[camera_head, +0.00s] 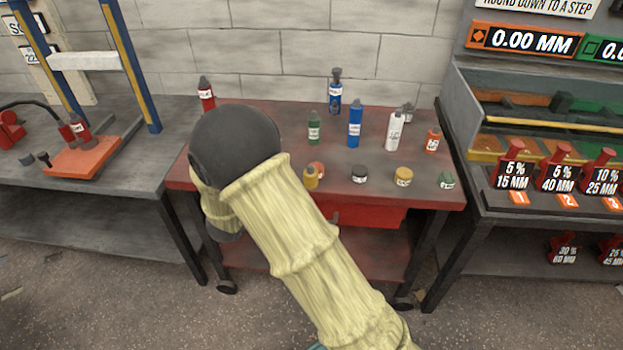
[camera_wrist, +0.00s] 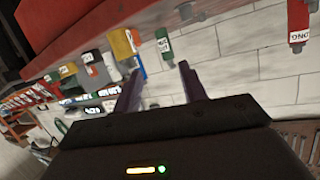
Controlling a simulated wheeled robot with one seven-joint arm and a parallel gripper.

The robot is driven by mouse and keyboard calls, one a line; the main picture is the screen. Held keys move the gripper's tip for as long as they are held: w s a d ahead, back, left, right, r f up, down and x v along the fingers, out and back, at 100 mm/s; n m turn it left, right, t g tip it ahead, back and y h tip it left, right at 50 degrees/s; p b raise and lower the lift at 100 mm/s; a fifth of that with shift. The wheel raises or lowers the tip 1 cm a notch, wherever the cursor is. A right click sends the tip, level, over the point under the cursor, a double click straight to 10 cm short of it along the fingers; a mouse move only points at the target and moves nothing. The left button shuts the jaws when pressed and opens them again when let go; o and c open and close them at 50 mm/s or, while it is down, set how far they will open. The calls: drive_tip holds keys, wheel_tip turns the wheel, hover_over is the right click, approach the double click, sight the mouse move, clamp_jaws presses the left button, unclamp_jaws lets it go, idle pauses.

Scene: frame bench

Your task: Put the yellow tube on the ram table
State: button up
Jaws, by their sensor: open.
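A small yellow tube (camera_head: 311,179) stands at the front of the red-topped table, close to the right of my arm. In the wrist view a yellow tube with a grey cap (camera_wrist: 122,43) shows left of the fingers, apart from them. My gripper (camera_wrist: 160,68) is open with nothing between its fingers; my arm hides it in the head view. No part is labelled as the ram table. An orange plate (camera_head: 82,158) lies on the left bench by blue and yellow posts; I cannot tell whether it is the ram table.
Red items stand by the orange plate. A labelled rack (camera_head: 545,140) is at right.

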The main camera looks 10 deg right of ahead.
sight(309, 171)
drive_tip(key=s+a+f+m+h, duration=0.1)
drive_tip(key=s+a+m+h, duration=0.1)
drive_tip(key=s+h, duration=0.3)
drive_tip(key=shift+s+f+g+h, duration=0.25)
drive_tip(key=shift+f+g+h, duration=0.15)
drive_tip(key=shift+h, duration=0.1)
drive_tip(key=shift+a, duration=0.1)
drive_tip(key=x, duration=1.2)
drive_tip(key=shift+w, duration=0.1)
drive_tip(key=shift+f+x, duration=0.15)
drive_tip(key=shift+x, duration=1.15)
drive_tip(key=shift+f+x, duration=0.2)
drive_tip(key=shift+x, duration=1.1)
